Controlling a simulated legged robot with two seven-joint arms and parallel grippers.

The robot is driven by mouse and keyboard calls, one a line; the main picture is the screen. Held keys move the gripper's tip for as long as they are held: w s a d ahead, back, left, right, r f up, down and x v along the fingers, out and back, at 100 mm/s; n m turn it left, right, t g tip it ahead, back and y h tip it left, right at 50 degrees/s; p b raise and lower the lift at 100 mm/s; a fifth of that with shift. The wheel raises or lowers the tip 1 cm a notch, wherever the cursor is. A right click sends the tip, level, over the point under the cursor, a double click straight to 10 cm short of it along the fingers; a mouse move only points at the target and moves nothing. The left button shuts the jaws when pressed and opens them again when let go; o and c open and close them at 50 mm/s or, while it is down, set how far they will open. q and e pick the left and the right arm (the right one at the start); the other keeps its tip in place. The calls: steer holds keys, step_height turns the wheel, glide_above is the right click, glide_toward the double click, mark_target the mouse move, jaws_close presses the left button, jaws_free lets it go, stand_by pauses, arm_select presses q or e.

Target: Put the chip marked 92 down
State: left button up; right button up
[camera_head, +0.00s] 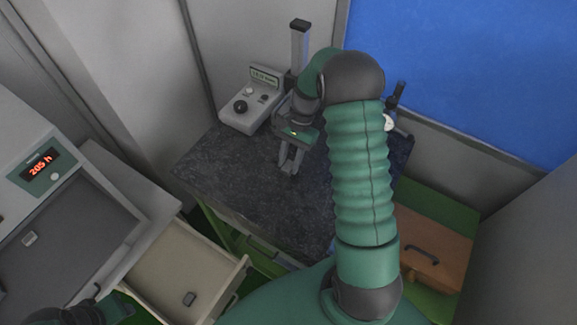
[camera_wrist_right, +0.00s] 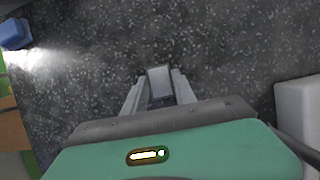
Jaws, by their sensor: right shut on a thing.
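My right gripper (camera_head: 290,170) is over the dark speckled worktop (camera_head: 225,170). In the right wrist view, its fingers (camera_wrist_right: 159,95) are shut on a small grey chip (camera_wrist_right: 159,77), held between the tips. The chip's marking cannot be read, and its gap to the worktop is hard to judge. Another small grey piece (camera_head: 29,238) lies in the grey tray of the left machine. My left gripper (camera_head: 95,296) is only partly in view at the bottom left, and its jaws are unclear.
A tester box (camera_head: 250,100) with a knob and small display stands at the worktop's back left, by an upright column (camera_head: 299,45). The left machine's red display (camera_head: 40,163) reads about 205 h. A brown case (camera_head: 435,250) is at the right. The worktop's left part is bare.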

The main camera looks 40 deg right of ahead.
jaws_close()
steer(key=shift+a, duration=0.1)
steer(key=shift+r, duration=0.1)
